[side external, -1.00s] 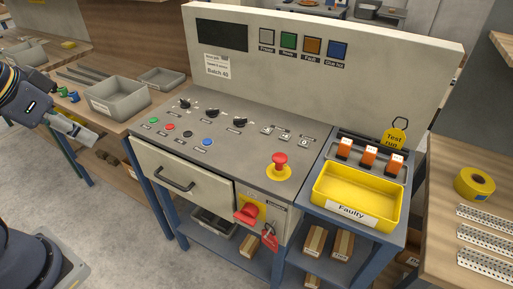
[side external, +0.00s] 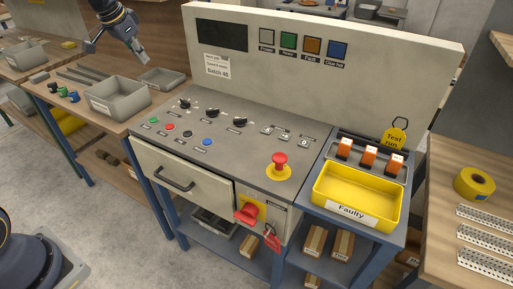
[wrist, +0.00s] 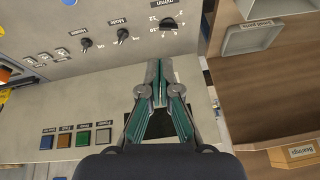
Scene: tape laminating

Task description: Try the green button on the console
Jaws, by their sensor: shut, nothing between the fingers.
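The small round green button (side external: 153,119) is at the left end of a row on the console's sloped top (side external: 260,155), with red (side external: 169,127), black (side external: 188,134) and blue (side external: 207,141) buttons to its right. My gripper (side external: 143,58) is shut and empty, high above and behind the button, near the wooden back wall at left. In the wrist view my gripper (wrist: 157,72) shows with its fingers together over the console's back panel. The round green button does not show there; console knobs (wrist: 121,34) do.
The back panel carries square lamps, one of them green (side external: 289,40), and a dark display (side external: 222,35). A red emergency stop (side external: 279,161) stands up on the console's right. Grey bins (side external: 120,98) sit on the left bench. A yellow tray (side external: 355,190) is at right.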

